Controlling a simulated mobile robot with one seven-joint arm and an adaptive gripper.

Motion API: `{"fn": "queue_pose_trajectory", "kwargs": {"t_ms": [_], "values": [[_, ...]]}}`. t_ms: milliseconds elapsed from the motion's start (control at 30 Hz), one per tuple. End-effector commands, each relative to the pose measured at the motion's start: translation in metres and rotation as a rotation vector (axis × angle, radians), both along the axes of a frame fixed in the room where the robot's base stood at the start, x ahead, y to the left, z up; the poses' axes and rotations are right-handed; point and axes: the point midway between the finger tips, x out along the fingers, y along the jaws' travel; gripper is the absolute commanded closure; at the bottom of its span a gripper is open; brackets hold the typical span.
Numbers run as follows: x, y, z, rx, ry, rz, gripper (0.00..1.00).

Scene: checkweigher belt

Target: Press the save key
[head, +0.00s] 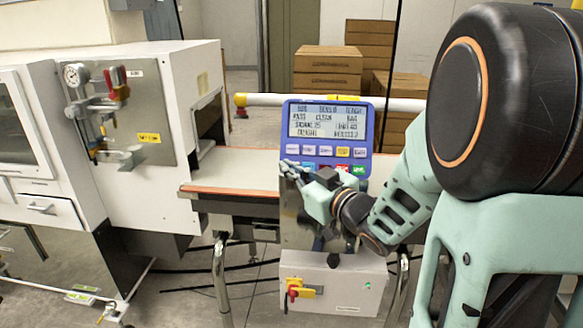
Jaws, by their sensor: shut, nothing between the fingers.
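The blue-framed control panel (283,127) stands above the belt, with a lit text screen (327,121) over two rows of keys. The upper row has mostly white keys and one yellow key (343,152). The lower row shows a red key (325,167) and a green key (358,170), and is partly covered by my gripper. The key labels are too small to read, so I cannot tell which is the save key. My gripper (287,169) is shut and empty, with its fingertips by the panel's lower left corner. I cannot tell whether it touches the panel.
A lower box with a red and yellow switch (299,289) sits under the panel. The belt (235,170) runs left into a white machine (128,190) with a gauge. A white rail (390,104) passes behind the panel. Cardboard boxes (327,72) are stacked behind.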

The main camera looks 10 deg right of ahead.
Motion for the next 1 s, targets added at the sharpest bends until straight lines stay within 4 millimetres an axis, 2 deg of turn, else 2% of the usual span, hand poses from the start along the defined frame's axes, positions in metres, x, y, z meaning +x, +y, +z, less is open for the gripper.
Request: {"fn": "queue_pose_trajectory", "kwargs": {"t_ms": [500, 700, 1000], "values": [[0.057, -0.019, -0.033, -0.001, 0.0, 0.0, 1.0], [0.067, -0.022, -0.037, -0.001, -0.001, -0.001, 1.0], [0.068, -0.022, -0.037, 0.0, 0.0, 0.0, 1.0]]}}
